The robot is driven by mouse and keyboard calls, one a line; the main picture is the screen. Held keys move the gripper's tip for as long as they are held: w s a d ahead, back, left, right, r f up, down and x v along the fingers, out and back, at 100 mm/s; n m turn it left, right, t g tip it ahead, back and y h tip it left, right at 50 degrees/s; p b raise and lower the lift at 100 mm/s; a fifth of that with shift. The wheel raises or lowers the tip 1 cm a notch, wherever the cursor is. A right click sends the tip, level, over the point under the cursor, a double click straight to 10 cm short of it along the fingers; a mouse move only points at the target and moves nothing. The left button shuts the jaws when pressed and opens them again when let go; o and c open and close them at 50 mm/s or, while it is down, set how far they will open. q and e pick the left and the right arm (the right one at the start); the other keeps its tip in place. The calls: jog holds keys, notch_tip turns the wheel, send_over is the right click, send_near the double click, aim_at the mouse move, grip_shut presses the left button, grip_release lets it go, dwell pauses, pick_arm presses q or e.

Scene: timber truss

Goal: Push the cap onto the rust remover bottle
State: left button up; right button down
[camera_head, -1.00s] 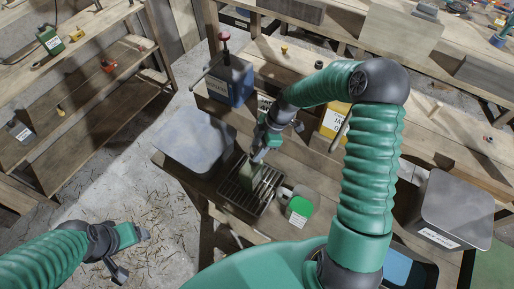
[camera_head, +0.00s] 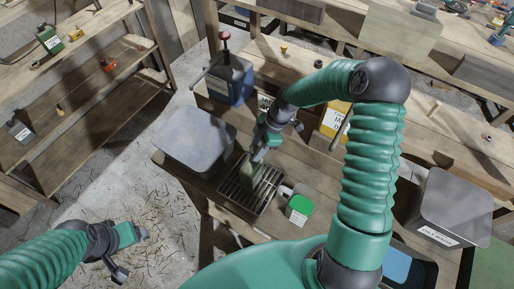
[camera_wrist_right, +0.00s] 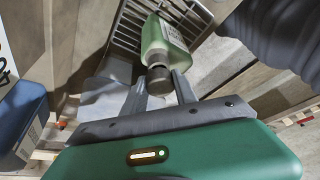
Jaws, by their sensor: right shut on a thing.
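A dark cap (camera_wrist_right: 158,79) is at the bottle's neck, between the fingers of my right gripper (camera_wrist_right: 159,92). My right gripper is shut on this cap; whether the cap is fully seated cannot be told. My left gripper (camera_head: 133,254) is open and empty, low at the left over the floor.
The slatted grate (camera_head: 268,197) is set in the wooden bench. Grey bins (camera_head: 195,142) flank the bench, and a blue can (camera_head: 231,80) stands behind. Shelves line the left.

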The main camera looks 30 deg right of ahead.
jog(key=shift+a+f, duration=0.15)
jog(key=shift+f, duration=0.1)
jog(key=c, duration=1.4)
grip_release()
jog(key=shift+f, duration=0.1)
jog(key=shift+c, duration=0.2)
jog(key=o, duration=0.5)
jog(key=shift+o, duration=0.2)
jog(key=shift+r+p, duration=0.8)
jog(key=shift+r, duration=0.4)
jog(key=shift+r+p, duration=1.45)
jog(key=shift+r, duration=0.45)
